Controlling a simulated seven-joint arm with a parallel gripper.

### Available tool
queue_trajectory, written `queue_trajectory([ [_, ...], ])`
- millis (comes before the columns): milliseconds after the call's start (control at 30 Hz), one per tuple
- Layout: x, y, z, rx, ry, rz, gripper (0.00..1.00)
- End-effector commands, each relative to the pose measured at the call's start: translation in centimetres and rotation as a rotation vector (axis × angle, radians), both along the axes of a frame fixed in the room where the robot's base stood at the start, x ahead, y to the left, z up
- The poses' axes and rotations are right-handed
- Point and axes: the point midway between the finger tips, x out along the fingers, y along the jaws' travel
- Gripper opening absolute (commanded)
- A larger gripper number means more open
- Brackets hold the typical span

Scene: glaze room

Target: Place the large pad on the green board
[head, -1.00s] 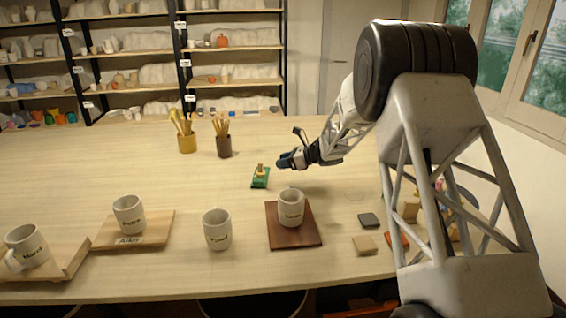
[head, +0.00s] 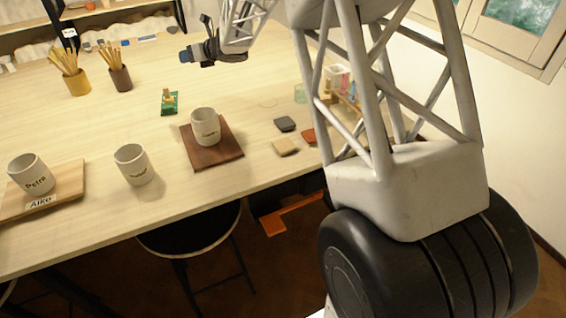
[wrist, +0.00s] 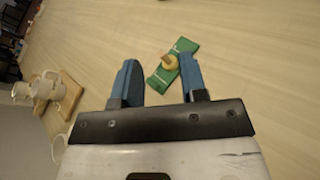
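The green board (head: 169,103) lies on the table, small and rectangular, with a pale yellow round piece and a brown stub (head: 168,96) on it. It also shows in the wrist view (wrist: 185,46), beyond my fingertips. Three small flat pads lie right of the brown tray: dark grey (head: 285,124), tan (head: 285,147) and red-orange (head: 309,136). I cannot tell which is the large pad. My gripper (head: 186,55) is above the table, beyond the board in the head view. Its blue fingers (wrist: 159,60) are apart with nothing between them.
A mug (head: 205,126) stands on the brown tray (head: 228,154). Another mug (head: 132,164) stands on the bare table, and one (head: 30,174) is on a wooden board at left. Two tool cups (head: 77,83) (head: 121,79) stand at the back. My arm hides part of the right side.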

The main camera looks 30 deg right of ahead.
Motion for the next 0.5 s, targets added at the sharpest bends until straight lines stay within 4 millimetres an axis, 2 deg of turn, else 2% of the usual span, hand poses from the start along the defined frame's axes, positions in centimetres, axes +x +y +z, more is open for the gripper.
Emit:
queue_trajectory([
  [33,-0.9,-0.3,1.6,0.038,0.03,-0.076,0.39],
  [200,-3.8,-2.1,5.4,0.202,0.149,-0.352,0.39],
  [367,-7.6,-3.9,8.0,0.381,0.258,-0.604,0.39],
  [500,-11.7,-5.5,9.7,0.555,0.352,-0.82,0.39],
])
